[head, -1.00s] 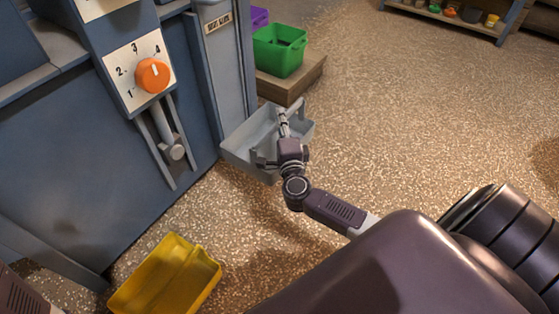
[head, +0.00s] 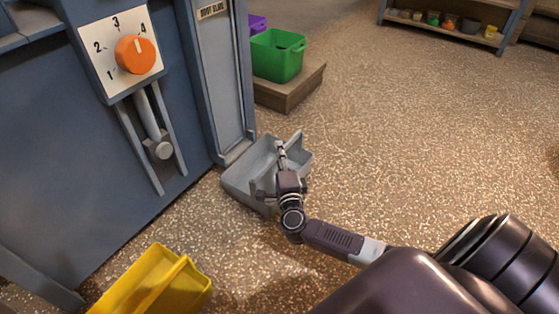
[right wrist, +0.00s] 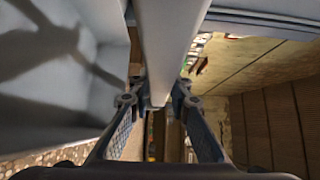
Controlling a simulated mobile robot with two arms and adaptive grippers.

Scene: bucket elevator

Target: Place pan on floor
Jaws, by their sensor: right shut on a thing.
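The pan, a grey open tray (head: 240,188), is beside the foot of the blue machine in the head view. My right gripper (head: 281,158) reaches over it from the lower right. In the right wrist view, both fingers (right wrist: 157,88) close on a pale grey bar of the pan (right wrist: 174,40). The pan's grey inside wall fills the left of that view. The pan looks low, close to the floor (head: 390,150), but I cannot tell if it touches. My left gripper is out of view.
The blue machine (head: 60,160) with its orange dial (head: 135,54) stands left. A yellow bin (head: 150,285) is at the lower left. A green bin (head: 277,58) sits on a wooden platform (head: 290,92) behind the pan. Open floor lies to the right.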

